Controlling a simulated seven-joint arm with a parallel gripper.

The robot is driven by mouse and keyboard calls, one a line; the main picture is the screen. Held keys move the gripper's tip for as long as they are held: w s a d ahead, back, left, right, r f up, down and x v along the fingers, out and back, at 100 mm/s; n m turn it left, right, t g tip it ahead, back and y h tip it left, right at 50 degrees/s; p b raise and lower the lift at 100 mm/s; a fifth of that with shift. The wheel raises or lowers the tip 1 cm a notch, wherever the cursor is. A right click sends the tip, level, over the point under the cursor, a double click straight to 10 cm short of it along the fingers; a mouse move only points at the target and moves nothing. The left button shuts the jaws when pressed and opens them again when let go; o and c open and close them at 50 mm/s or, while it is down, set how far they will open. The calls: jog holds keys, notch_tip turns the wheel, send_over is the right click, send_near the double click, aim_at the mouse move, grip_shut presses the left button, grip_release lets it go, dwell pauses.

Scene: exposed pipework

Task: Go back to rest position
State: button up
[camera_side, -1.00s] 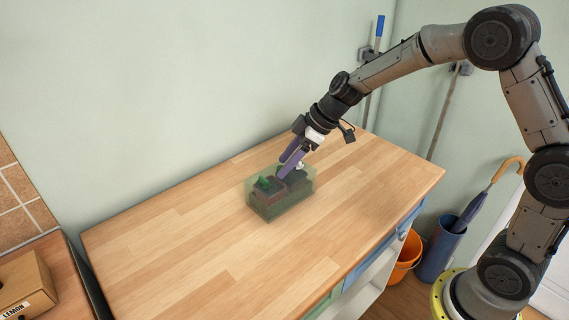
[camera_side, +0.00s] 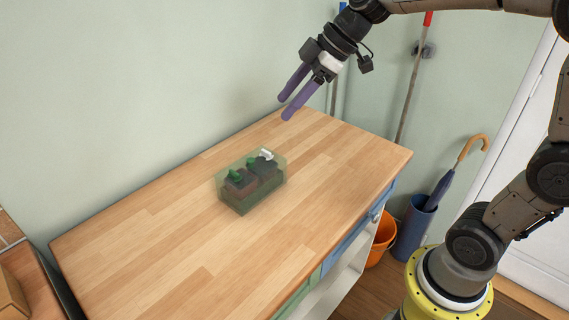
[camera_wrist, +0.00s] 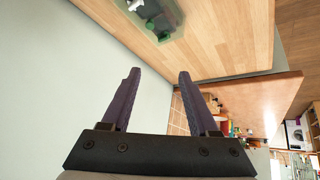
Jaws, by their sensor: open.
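My gripper (camera_side: 284,108) is open and empty, with two purple fingers apart. In the side view it is raised well above the back of the wooden table (camera_side: 200,255), up and to the right of a translucent green box (camera_side: 240,207). The box holds dark contents with green parts and a small white piece (camera_side: 265,155) at its far end. In the wrist view the fingers (camera_wrist: 157,85) are spread with nothing between them. The box (camera_wrist: 165,27) shows at the top edge there, partly cut off.
A pale wall (camera_side: 120,80) stands behind the table. An orange bucket (camera_side: 381,240) and a blue bin (camera_side: 414,228) with an umbrella (camera_side: 440,188) stand on the floor to the right. Poles lean on the wall. A box (camera_side: 12,295) sits at lower left. The air around my gripper is clear.

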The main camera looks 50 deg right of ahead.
jog(key=s+r+m+h, duration=0.1)
jog(key=s+m+h, duration=0.1)
jog(key=s, duration=1.2)
jog(key=s+d+f+m+h, duration=0.2)
jog(key=s+d+f+m, duration=0.1)
jog(key=s+f+m, duration=0.3)
jog(key=s+m, duration=0.2)
jog(key=s, duration=0.1)
jog(key=shift+d+f, duration=0.2)
